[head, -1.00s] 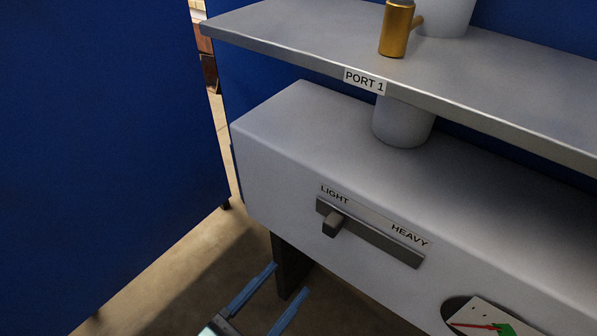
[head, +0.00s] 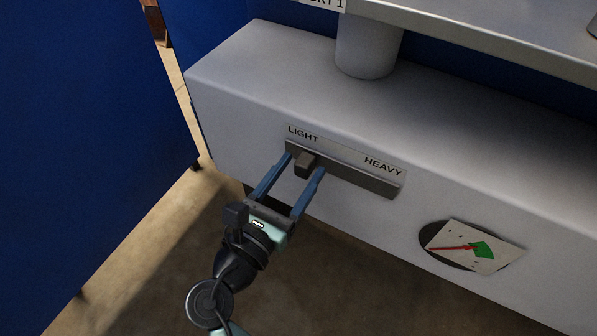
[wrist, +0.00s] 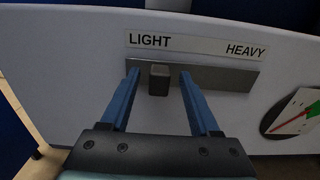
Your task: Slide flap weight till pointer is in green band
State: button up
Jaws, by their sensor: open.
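The flap weight is a dark grey block (head: 305,164) near the LIGHT end of a dark slide bar (head: 363,181) on the front of the grey box. My gripper (head: 303,164) is open, with one blue finger on each side of the block. The wrist view also shows the block (wrist: 159,79) between the two fingers, with a gap to each; it is not gripped. The dial (head: 473,247) at the right shows a red pointer (head: 452,248) lying left of the green band (head: 482,249), its tip close to the band's left edge.
A label strip reading LIGHT and HEAVY (head: 345,152) sits just above the bar. A grey shelf (head: 480,42) overhangs the box, with a grey cylinder (head: 367,48) beneath. A blue panel (head: 80,130) stands at the left. The front of the bar toward HEAVY is clear.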

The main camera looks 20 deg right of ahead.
jog(key=shift+w+d, duration=0.2)
grip_shut()
dwell(0.3)
dwell(1.1)
